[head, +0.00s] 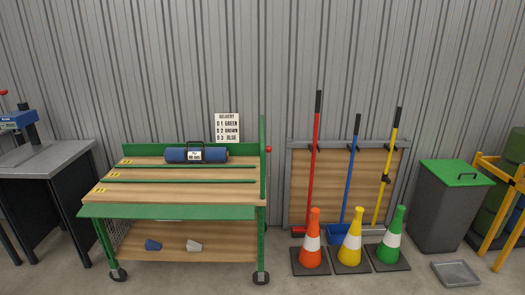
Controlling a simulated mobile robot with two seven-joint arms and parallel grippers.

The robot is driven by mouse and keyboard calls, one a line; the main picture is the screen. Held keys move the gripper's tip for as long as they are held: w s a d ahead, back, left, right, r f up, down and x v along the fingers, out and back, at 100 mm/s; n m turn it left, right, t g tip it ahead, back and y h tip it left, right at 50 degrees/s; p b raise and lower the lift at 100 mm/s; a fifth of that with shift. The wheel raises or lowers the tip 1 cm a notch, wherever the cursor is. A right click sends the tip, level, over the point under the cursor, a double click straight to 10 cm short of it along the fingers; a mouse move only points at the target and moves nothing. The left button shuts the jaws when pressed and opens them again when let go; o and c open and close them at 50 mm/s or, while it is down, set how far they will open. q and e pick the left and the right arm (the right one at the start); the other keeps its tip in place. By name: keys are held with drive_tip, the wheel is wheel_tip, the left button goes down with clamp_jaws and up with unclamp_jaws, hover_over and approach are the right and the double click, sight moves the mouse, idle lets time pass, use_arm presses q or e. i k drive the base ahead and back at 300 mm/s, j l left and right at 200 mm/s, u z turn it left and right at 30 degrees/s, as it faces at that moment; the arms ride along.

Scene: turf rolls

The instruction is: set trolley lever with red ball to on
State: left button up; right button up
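The trolley (160,211) has a green frame, a wooden top and wheels, and stands left of the middle in the head view. A small red ball (268,149) shows at the right side of its tall green post (262,165). The lever's arm is too small to make out, and I cannot tell its setting. Neither of my grippers is in view.
A blue roll (180,155) with a black handle lies at the back of the trolley top. A grey table (45,160) stands left. Orange (314,245), yellow (350,250) and green (391,245) cones stand right. A grey bin (440,220) is farther right.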

sight(268, 149)
drive_tip(key=i+l, duration=0.2)
drive_tip(key=u, duration=0.8)
drive_tip(key=l+u, duration=0.2)
drive_tip(key=u, duration=0.15)
drive_tip(key=i+l+u, duration=0.1)
drive_tip(key=u, duration=0.3)
drive_tip(key=l+u, duration=0.65)
drive_tip(key=k+l+u, duration=0.1)
drive_tip(key=l+u, duration=0.2)
drive_tip(key=l, duration=0.15)
drive_tip(key=k+l+u, duration=0.1)
drive_tip(key=l+u, duration=0.15)
drive_tip(key=l, duration=0.2)
drive_tip(key=k+l+u, duration=0.2)
drive_tip(key=l, duration=0.2)
drive_tip(key=k+l, duration=0.1)
drive_tip(key=l, duration=0.25)
drive_tip(key=k+l+u, duration=0.1)
drive_tip(key=l, duration=0.25)
drive_tip(key=k+l, duration=0.2)
drive_tip(key=l, duration=0.15)
drive_tip(key=k+l+u, duration=0.1)
drive_tip(key=l, duration=0.2)
drive_tip(key=k+l, duration=0.15)
drive_tip(key=l, duration=0.2)
drive_tip(key=u, duration=0.05)
